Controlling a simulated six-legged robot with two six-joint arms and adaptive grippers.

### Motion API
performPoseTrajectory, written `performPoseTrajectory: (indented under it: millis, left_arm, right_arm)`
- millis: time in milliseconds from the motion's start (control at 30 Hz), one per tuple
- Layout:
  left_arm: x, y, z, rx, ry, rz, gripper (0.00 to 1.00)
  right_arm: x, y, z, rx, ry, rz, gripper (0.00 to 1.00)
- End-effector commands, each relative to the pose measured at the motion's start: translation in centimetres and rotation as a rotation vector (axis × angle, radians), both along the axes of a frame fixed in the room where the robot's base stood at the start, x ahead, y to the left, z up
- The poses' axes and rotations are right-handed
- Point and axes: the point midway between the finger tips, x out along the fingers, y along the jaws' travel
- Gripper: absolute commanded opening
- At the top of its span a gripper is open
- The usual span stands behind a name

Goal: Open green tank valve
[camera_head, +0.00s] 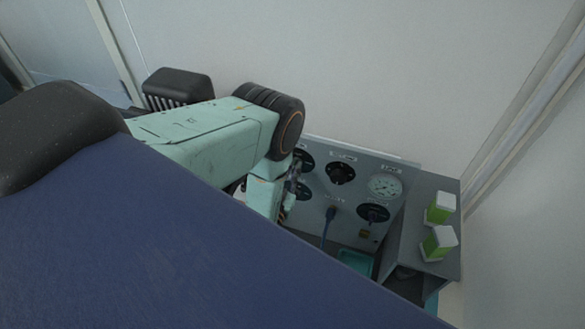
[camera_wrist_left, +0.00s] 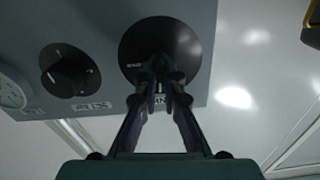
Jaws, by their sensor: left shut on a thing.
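A grey control panel (camera_head: 326,203) stands low against the wall, with black round dials, a white-faced gauge (camera_head: 385,187) and small labels too small to read. My left gripper (camera_wrist_left: 163,80) is shut on the knob in the middle of a black round dial (camera_wrist_left: 160,40) at the panel's edge. The fingers hide most of that knob. In the head view my left arm partly hides this dial (camera_head: 304,157) at the panel's upper left. I see no green on it, so I cannot tell whether it is the green tank valve. My right gripper is not in view.
A black knob (camera_head: 341,173) sits between the held dial and the gauge. Another black dial (camera_head: 373,213) and a blue cable (camera_head: 328,228) are lower on the panel. Two green-and-white boxes (camera_head: 439,243) stand on a grey shelf (camera_head: 455,190) at right.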

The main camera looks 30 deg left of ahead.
Motion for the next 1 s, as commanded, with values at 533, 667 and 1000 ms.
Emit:
performPoseTrajectory:
  millis: [533, 667, 1000]
  left_arm:
    - [0.0, -0.2, 0.0, 0.475, 0.116, 0.001, 0.00]
    - [-0.1, -0.2, -0.1, 0.596, 0.145, 0.001, 0.00]
    - [0.0, -0.3, -0.2, 0.908, 0.222, 0.000, 0.00]
  right_arm:
    - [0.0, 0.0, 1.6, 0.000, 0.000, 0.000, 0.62]
    - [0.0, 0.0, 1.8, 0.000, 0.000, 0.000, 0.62]
    - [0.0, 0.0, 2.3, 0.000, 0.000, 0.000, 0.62]
